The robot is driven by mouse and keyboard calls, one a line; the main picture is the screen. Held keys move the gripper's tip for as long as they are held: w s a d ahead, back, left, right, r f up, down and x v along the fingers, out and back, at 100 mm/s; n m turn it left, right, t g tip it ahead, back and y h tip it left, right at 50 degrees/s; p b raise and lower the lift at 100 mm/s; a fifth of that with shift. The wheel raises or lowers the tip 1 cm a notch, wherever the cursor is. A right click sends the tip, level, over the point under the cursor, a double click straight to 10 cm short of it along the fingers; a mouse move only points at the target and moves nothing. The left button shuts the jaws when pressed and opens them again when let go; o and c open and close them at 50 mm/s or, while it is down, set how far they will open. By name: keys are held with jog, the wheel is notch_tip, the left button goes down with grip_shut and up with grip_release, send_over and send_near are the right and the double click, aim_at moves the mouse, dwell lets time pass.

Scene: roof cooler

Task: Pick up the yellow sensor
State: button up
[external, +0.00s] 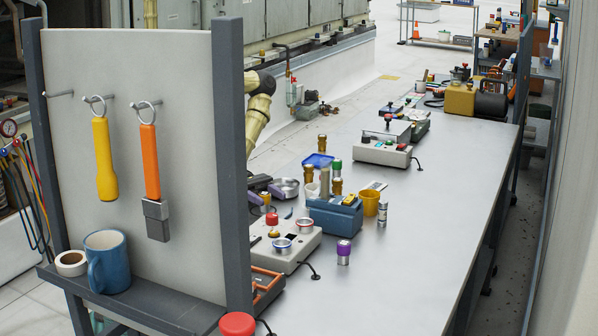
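I cannot tell for sure which thing is the yellow sensor. A small yellow piece (350,200) lies on top of a blue box (335,217) in the middle of the bench. Right beside the box stands a yellow cup (370,204). A yellow tool (105,160) hangs by a ring from a peg on the grey board. A pale jointed arm, probably mine, shows partly behind the board's right post. My gripper is hidden.
Near the blue box are a purple-capped cylinder (343,252), a silver cylinder (382,214) and a control box (284,246). An orange tool (150,165) hangs beside the yellow one. The bench's right side (430,230) is clear.

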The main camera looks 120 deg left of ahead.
jog(key=c, duration=1)
jog(key=shift+o, duration=0.2)
notch_tip(320, 180, up, 10)
